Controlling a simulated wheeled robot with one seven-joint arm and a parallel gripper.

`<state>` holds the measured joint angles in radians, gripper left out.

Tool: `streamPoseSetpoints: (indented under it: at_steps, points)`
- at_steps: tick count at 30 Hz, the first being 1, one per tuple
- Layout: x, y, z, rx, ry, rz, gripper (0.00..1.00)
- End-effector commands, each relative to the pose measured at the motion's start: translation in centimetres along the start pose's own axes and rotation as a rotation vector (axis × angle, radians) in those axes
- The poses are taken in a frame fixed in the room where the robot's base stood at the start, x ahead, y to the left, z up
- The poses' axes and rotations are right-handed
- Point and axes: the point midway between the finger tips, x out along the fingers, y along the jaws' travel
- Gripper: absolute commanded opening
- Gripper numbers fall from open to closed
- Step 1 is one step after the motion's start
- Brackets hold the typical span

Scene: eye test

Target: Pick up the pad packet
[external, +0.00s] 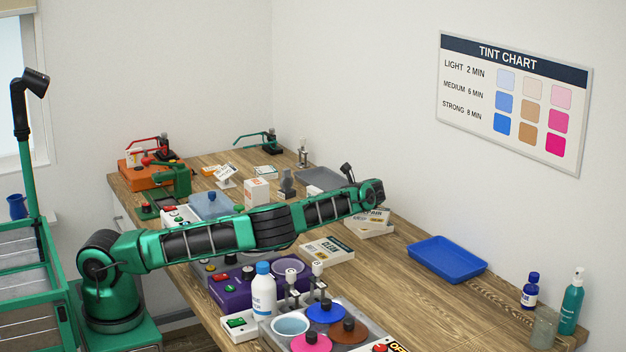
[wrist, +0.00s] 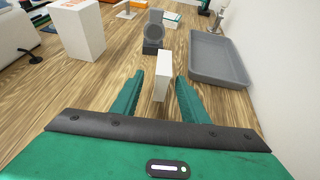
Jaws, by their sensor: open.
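In the wrist view, my gripper (wrist: 160,82) is open, with one green finger on each side of a narrow white block (wrist: 163,66). The block stands on the wood table and reaches from between the fingertips to a little beyond them. It may be the pad packet, but I see no lettering on its visible faces. A gap shows between the block and each finger, so it is not gripped. In the external view my arm reaches across the table; its fingers are not clear there, and I cannot make out the block.
A grey tray (wrist: 232,71) lies close on the right of the fingers. A dark grey round-topped device (wrist: 154,32) stands just beyond the block. A white box (wrist: 80,32) stands at left. A blue tray (external: 446,262) and a purple unit (external: 232,290) are on the table.

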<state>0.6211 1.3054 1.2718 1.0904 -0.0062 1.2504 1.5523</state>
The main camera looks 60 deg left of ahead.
Motion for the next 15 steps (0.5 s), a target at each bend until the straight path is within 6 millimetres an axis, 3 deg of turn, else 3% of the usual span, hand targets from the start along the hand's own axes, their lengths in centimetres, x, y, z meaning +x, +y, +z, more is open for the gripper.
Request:
streamPoseSetpoints:
  at_steps: [9,15]
  points:
    - [4.1,-0.4,-0.5,0.001,0.0,0.003,0.41]
    - [4.8,-0.4,-0.5,0.001,0.0,0.001,0.41]
